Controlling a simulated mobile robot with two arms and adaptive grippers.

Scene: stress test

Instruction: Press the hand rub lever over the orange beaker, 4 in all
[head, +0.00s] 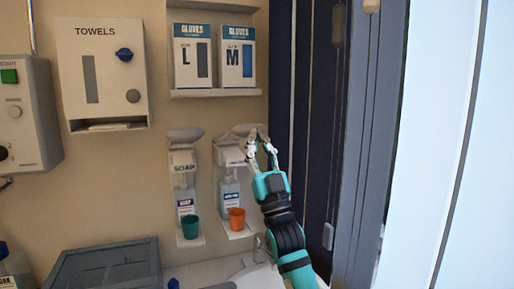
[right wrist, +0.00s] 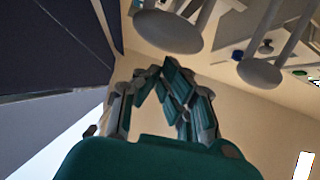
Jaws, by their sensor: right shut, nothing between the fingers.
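The hand rub dispenser (head: 230,157) hangs on the wall, with a clear bottle below its head. Its pale lever (head: 238,133) spreads at the top. The orange beaker (head: 237,219) stands upright on the small shelf under it. My right gripper (head: 261,138) is shut and empty, with its fingertips at the right end of the lever; I cannot tell whether they touch. In the right wrist view my fingers (right wrist: 160,72) come together below a grey rounded lever end (right wrist: 165,30); a second one (right wrist: 258,73) shows to the right. My left gripper is not in view.
A soap dispenser (head: 183,160) hangs to the left, with a teal beaker (head: 190,227) under it. A glove shelf (head: 215,93) is above. A towel box (head: 102,70) is at the upper left. A dark panel (head: 310,110) stands close to the right.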

